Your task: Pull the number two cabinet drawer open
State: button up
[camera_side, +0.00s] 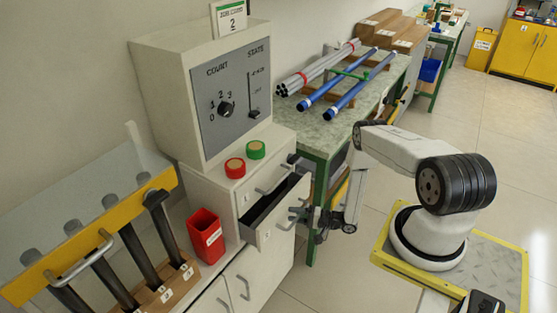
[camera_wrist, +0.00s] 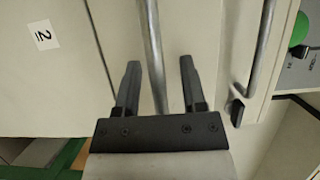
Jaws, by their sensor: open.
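The number two drawer (camera_side: 278,228) of the pale cabinet stands pulled out in the side view, with its dark inside showing. Its front, with a "2" label (camera_wrist: 43,37), fills much of the wrist view. Its metal bar handle (camera_wrist: 151,40) runs between the two fingers of my gripper (camera_wrist: 158,82). The fingers are apart, one on each side of the bar, with gaps visible. In the side view my gripper (camera_side: 303,216) is at the drawer's front; the arm's dark end partly hides the handle there.
The upper drawer's handle (camera_wrist: 262,50) is close on the right in the wrist view. A green-legged bench (camera_side: 340,133) with pipes stands just behind the drawer. A red bin (camera_side: 206,236) is left of the cabinet. Floor in front is clear.

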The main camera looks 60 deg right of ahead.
jog(key=shift+v, duration=3.95)
jog(key=w+d+r+m+t+h, duration=0.1)
jog(key=w+r+h, duration=0.15)
jog(key=r, duration=0.45)
jog(key=w+d+r+m+h, duration=0.1)
jog(key=w+r, duration=0.2)
jog(key=r, duration=0.5)
jog(key=a+r+m+h, duration=0.2)
jog(key=a+r+h, duration=0.1)
jog(key=r, duration=1.1)
jog(key=shift+a+r, duration=0.15)
jog(key=shift+a, duration=0.55)
jog(key=shift+s, duration=0.1)
grip_shut()
notch_tip(320, 180, down, 18)
jog(key=d+n+g, duration=0.1)
jog(key=n+g, duration=1.2)
jog(key=n, duration=0.4)
jog(key=shift+s+g, duration=0.4)
jog(key=shift+s, duration=0.05)
